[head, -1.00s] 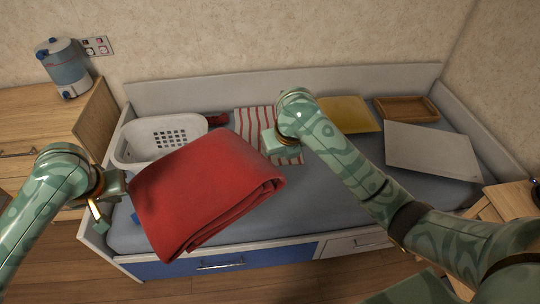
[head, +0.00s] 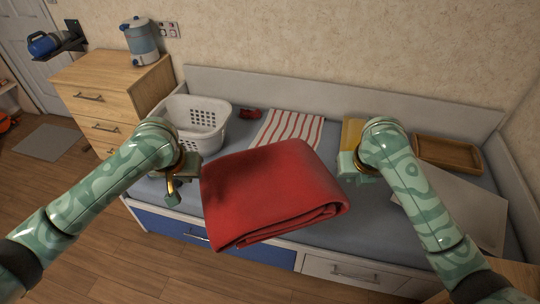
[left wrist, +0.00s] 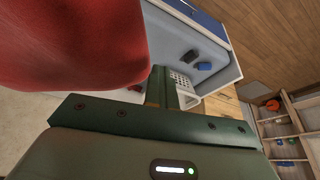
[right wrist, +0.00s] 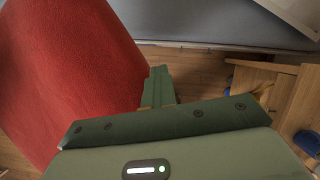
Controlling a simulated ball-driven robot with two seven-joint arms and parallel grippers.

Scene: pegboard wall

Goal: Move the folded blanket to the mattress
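The red folded blanket (head: 272,190) hangs in the air between my two grippers, in front of and partly over the bed in the head view. The grey-blue mattress (head: 362,213) lies behind and beneath it, partly hidden. My left gripper (head: 192,172) is at the blanket's left edge and my right gripper (head: 347,165) at its right edge; both appear shut on it. The blanket also fills the left side of the left wrist view (left wrist: 70,40) and the right wrist view (right wrist: 70,80). In each wrist view the blanket hides part of the fingers' contact.
On the bed are a white basket (head: 190,112), a striped cloth (head: 290,128), a yellow item (head: 351,132), a wooden tray (head: 447,152) and a pale flat board (head: 465,200). A wooden dresser (head: 105,90) stands left. Blue and white drawers (head: 250,252) front the bed.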

